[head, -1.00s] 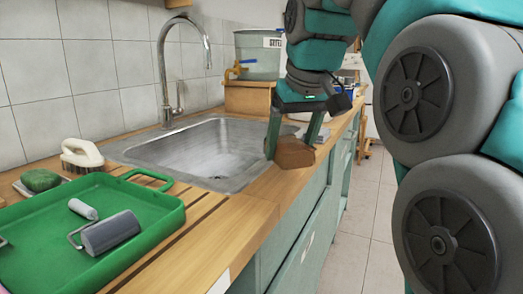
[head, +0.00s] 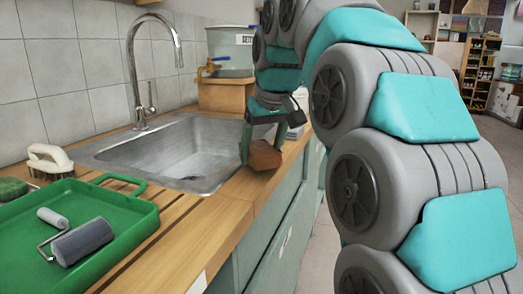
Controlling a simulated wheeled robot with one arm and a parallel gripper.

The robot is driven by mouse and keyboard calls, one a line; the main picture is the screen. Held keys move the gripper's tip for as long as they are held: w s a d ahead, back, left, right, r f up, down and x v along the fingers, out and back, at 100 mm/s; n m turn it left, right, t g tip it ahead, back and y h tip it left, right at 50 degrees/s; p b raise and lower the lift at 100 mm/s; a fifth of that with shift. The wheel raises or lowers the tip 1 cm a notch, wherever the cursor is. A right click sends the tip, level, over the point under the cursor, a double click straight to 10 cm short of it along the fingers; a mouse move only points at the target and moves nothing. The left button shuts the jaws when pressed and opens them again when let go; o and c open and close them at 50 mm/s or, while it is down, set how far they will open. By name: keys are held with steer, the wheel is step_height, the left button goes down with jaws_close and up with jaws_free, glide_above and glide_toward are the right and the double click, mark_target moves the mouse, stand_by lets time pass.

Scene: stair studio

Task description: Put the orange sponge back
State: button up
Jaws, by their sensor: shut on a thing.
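The orange sponge (head: 263,157) is a brownish-orange block. My gripper (head: 262,147) is shut on it and holds it at the right edge of the sink, by the front edge of the wooden counter. The sponge looks slightly tilted. I cannot tell whether its underside touches the counter. The gripper's fingers point down, and the sponge hides part of the far finger.
A steel sink (head: 170,150) with a tall tap (head: 133,70) is set in the counter. A green tray (head: 120,220) with a paint roller (head: 82,242) lies at front left. A brush (head: 48,160) and a green sponge (head: 11,189) are behind it. A clear tub (head: 231,50) stands on a wooden box (head: 225,94).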

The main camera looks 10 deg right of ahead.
steer(key=shift+f, duration=0.25)
steer(key=shift+f, duration=0.1)
steer(key=shift+f, duration=0.35)
steer(key=o, duration=1.2)
steer(key=shift+r, duration=0.1)
